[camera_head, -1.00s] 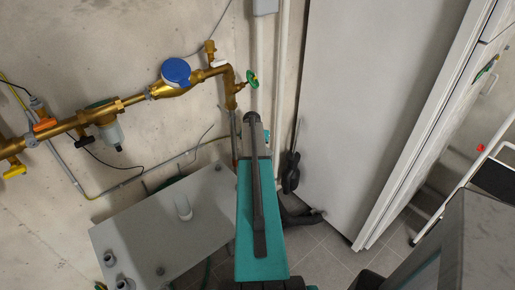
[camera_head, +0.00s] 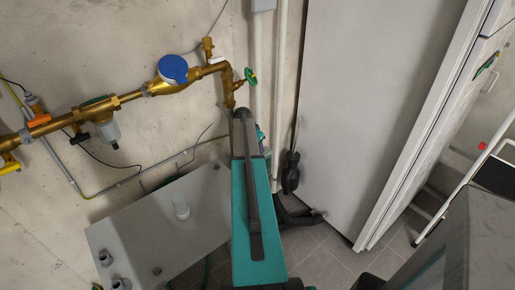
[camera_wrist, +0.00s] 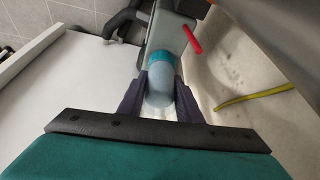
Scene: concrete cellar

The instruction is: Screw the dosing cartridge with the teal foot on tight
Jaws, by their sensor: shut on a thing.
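The dosing cartridge (camera_wrist: 158,97) shows in the wrist view as a short, pale blue-grey cylinder with a rounded near end and a teal band (camera_wrist: 160,61) at its far end. My gripper (camera_wrist: 160,80) is shut on it, with one dark finger on each side. The teal end meets a grey housing (camera_wrist: 170,36) with a red lever (camera_wrist: 191,39). I cannot tell whether they are threaded together or only touching. In the head view my arm hides the gripper and most of the cartridge area.
A brass pipe with a blue-capped meter (camera_head: 173,68) and green valve wheel (camera_head: 250,77) runs along the wall at left. A grey tank (camera_head: 150,232) stands below. A tall white cabinet (camera_head: 375,90) is close on the right. A yellow tube (camera_wrist: 254,96) shows in the wrist view.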

